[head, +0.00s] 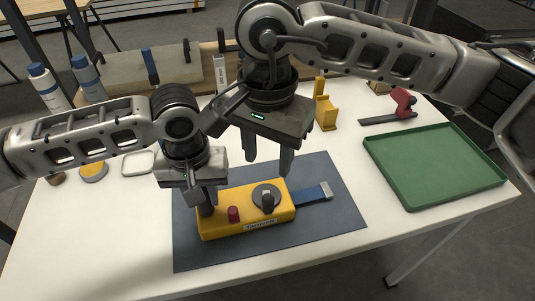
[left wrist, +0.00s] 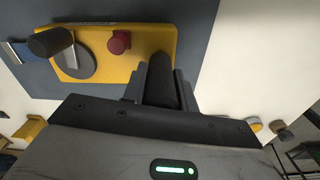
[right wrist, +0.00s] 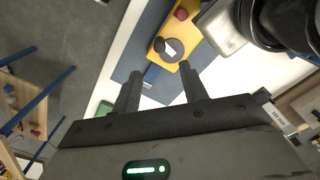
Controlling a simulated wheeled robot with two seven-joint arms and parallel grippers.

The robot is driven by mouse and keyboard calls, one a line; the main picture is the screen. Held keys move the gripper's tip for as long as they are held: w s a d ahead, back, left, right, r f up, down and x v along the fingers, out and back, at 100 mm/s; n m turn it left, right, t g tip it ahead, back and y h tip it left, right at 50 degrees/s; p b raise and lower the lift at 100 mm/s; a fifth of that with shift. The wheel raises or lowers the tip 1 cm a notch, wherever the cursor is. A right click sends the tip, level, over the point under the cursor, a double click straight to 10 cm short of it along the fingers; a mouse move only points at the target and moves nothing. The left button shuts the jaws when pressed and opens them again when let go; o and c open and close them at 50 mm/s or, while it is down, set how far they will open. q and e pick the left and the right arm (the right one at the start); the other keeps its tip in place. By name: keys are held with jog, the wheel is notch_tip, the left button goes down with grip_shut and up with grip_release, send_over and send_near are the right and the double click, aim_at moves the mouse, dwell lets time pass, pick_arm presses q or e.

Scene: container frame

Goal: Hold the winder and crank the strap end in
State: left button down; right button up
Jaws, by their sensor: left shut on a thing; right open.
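The yellow winder (head: 250,222) lies on the dark mat (head: 335,218). A grey disc with a dark crank knob (head: 267,202) sits on its top, with a red knob (head: 233,214) left of it. The blue strap (head: 310,194) sticks out of its right end and has a metal tip (head: 327,190). My left gripper (head: 205,200) is shut on the dark upright grip (left wrist: 160,85) at the winder's left end. My right gripper (head: 268,168) is open and empty above and behind the crank; its spread fingers show in the right wrist view (right wrist: 158,88).
A green tray (head: 435,200) stands at the right of the white table. Behind are a yellow holder (head: 325,108) and a red-handled tool (head: 402,103). Bottles (head: 87,78) stand at the back left. A round yellow tin (head: 93,171) and a white dish (head: 139,162) are at the left.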

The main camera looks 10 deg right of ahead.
jog(key=shift+c, duration=0.2)
jog(key=s+f+g+y, duration=0.4)
jog(key=s+f+g, duration=0.1)
jog(key=m+t+y, duration=0.9)
jog(key=m+y, duration=0.4)
jog(key=y, duration=0.1)
send_near(268, 201)
jog(key=shift+d+f, duration=0.25)
jog(key=shift+d, duration=0.6)
jog(key=shift+w+f, duration=0.1)
jog(key=shift+w, duration=0.05)
jog(key=x, duration=1.1)
jog(key=shift+w+a+f, duration=0.1)
jog(key=shift+a+f, duration=0.05)
jog(key=shift+a, duration=0.15)
jog(key=shift+c, duration=0.3)
